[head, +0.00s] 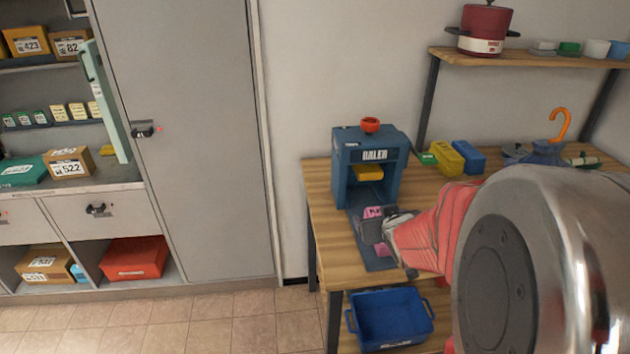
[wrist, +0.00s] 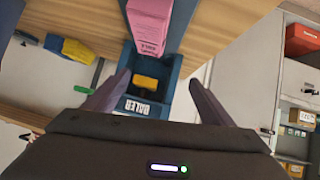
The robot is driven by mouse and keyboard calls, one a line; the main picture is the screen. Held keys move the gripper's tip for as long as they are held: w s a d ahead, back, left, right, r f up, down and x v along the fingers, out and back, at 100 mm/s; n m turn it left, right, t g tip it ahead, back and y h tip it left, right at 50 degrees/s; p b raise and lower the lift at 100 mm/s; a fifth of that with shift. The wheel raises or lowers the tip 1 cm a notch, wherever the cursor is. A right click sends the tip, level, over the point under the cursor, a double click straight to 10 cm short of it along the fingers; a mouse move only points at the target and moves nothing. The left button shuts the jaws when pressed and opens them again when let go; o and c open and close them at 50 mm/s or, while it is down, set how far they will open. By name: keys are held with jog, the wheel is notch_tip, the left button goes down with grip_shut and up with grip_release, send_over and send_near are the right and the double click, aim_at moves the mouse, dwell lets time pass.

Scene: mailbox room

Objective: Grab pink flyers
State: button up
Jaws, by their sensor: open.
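The pink flyers (head: 373,212) lie on the blue tray in front of the blue baler (head: 350,150), partly hidden by my gripper in the head view. In the wrist view the pink flyers (wrist: 149,28) show at the top, as a stack with print on its near end. My gripper (head: 376,236) is beside them, low over the tray. In the wrist view my gripper (wrist: 160,77) has its two fingers spread apart with nothing between them. The flyers are beyond the fingertips there.
The baler holds a yellow press block (head: 368,173) and has a red knob (head: 370,125) on top. Yellow and blue blocks stand to its right on the wooden table (head: 325,190). A blue crate (head: 390,318) sits below. Grey cabinets stand at left.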

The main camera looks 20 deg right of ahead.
jog(key=shift+t, duration=0.9)
jog(key=d+f, duration=0.4)
jog(key=d, duration=0.1)
jog(key=shift+w+f, duration=0.2)
jog(key=shift+w, duration=0.2)
jog(key=shift+d+f+t+y, duration=0.3)
jog(key=shift+f+t+y, duration=0.1)
